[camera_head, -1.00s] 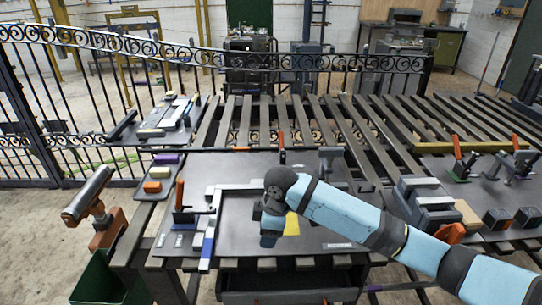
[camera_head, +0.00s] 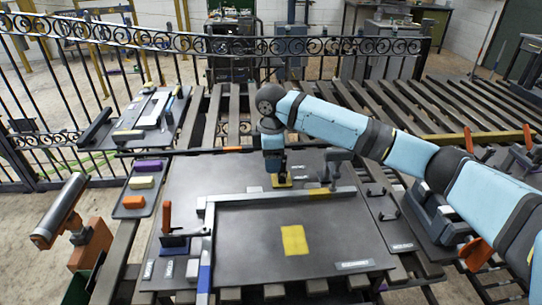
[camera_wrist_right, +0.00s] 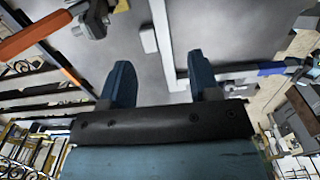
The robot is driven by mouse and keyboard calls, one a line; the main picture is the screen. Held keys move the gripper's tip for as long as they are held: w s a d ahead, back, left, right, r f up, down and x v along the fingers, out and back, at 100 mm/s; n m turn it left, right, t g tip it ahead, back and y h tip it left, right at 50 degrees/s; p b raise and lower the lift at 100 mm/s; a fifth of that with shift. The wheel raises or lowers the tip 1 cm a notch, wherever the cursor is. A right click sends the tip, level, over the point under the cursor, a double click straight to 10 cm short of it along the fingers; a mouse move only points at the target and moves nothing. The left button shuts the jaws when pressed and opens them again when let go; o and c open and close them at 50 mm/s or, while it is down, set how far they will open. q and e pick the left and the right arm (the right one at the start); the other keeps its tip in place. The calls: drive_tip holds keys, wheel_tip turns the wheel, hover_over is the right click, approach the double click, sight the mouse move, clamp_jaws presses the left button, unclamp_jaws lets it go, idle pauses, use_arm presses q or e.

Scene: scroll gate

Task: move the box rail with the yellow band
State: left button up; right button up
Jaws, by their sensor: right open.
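The grey box rail with the yellow band (camera_head: 318,192) lies across the dark fixture plate (camera_head: 345,238). At its left end it meets a second rail with a blue band (camera_head: 205,262), forming a corner. My right gripper (camera_head: 278,176) points down beyond the banded rail in the head view, open and apparently empty. In the right wrist view its two blue fingers (camera_wrist_right: 161,85) are apart, with a grey rail (camera_wrist_right: 163,40) running between them in the picture. The blue band (camera_wrist_right: 270,68) shows at the right; I cannot make out the yellow band there. My left gripper is out of view.
A yellow square (camera_head: 294,240) marks bare plate. A grey clamp (camera_head: 338,165) stands beside my right gripper. A red-handled clamp (camera_head: 172,235) stands left of the blue-banded rail. Slats and a scrolled iron fence (camera_head: 320,46) lie behind. A small tray (camera_head: 135,205) holds coloured blocks.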

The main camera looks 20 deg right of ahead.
sight(271, 194)
wheel_tip(271, 194, down, 14)
drive_tip(key=shift+r+b, duration=0.15)
drive_tip(key=shift+b, duration=0.15)
drive_tip(key=shift+c, duration=0.4)
clamp_jaws()
